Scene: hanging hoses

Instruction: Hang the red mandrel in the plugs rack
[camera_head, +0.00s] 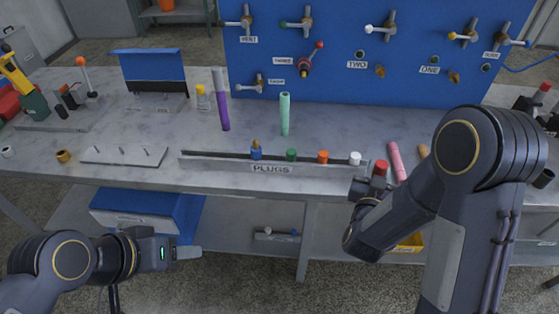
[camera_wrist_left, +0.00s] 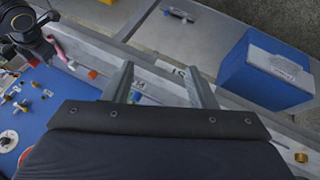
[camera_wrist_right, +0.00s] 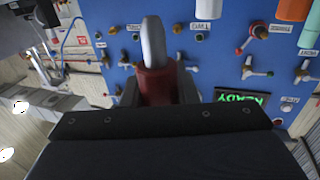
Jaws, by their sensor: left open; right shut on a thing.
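The plugs rack (camera_head: 222,167) is a long grey rail labelled PLUGS at the table's front edge. It holds a blue, a green, an orange and a white plug from left to right. The red mandrel (camera_head: 380,168) is just right of the white plug, by the rack's right end. My right gripper (camera_head: 366,188) is shut on it; the red body (camera_wrist_right: 158,88) shows between the fingers in the right wrist view. A pale rounded piece sits above it there; I cannot tell whether it belongs to it. My left gripper (camera_head: 192,253) is open and empty, low in front of the table.
A pink hose (camera_head: 397,162) lies right of the mandrel, partly near my right arm. A purple hose (camera_head: 222,108) and a mint hose (camera_head: 285,114) stand behind the rack. A blue panel (camera_head: 330,70) with handles rises at the back. A blue box (camera_head: 150,215) is under the table.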

